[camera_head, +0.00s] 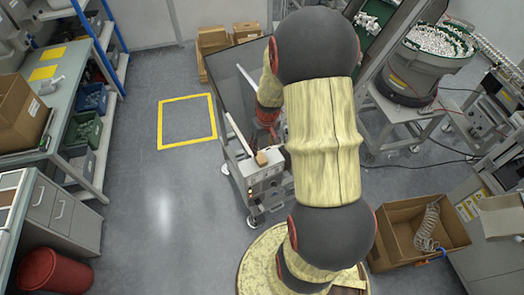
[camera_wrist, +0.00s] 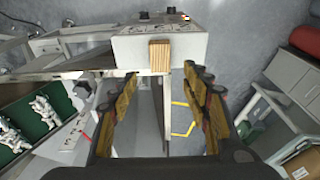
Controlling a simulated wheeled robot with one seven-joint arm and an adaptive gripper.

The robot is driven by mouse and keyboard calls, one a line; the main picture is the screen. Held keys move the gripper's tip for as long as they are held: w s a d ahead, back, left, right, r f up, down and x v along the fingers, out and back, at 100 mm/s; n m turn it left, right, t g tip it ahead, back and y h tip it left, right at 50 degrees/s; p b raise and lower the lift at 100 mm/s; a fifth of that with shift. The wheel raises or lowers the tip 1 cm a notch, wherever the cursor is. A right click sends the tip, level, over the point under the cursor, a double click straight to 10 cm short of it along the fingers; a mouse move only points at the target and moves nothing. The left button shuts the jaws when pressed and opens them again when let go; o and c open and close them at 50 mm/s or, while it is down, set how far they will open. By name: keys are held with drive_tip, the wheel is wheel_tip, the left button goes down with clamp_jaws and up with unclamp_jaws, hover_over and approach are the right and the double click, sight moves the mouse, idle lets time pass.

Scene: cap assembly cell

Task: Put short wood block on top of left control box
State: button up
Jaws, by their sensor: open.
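A short wood block (camera_wrist: 159,57) stands at the near edge of a white control box (camera_wrist: 126,48) in the wrist view. In the head view the block (camera_head: 262,159) is a small tan piece on the top of the box (camera_head: 261,177), which has buttons on its front. My gripper (camera_wrist: 161,78) is open, with one finger on each side of the picture. The block shows beyond the fingertips, between them and apart from both. Nothing is held. In the head view my arm hides most of the gripper.
Below the box in the wrist view are a frame rail (camera_wrist: 90,71) and a green tray (camera_wrist: 32,125) with white parts. In the head view a cardboard box (camera_head: 400,215) stands right of my arm. The floor inside the yellow square (camera_head: 187,120) is clear.

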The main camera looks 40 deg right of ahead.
drive_tip(key=a+r+n+t, duration=0.1)
drive_tip(key=a+r, duration=0.5)
drive_tip(key=r, duration=0.3)
drive_tip(key=a+r+n, duration=0.1)
drive_tip(key=a+r, duration=0.5)
drive_tip(key=r, duration=0.2)
drive_tip(key=s+a+r+n+t, duration=0.1)
drive_tip(key=s+a+r+t, duration=0.1)
drive_tip(key=s+a+r, duration=1)
drive_tip(key=shift+s+a+r+n+t+y, duration=0.35)
drive_tip(key=shift+a+r, duration=0.2)
drive_tip(key=shift+a, duration=0.65)
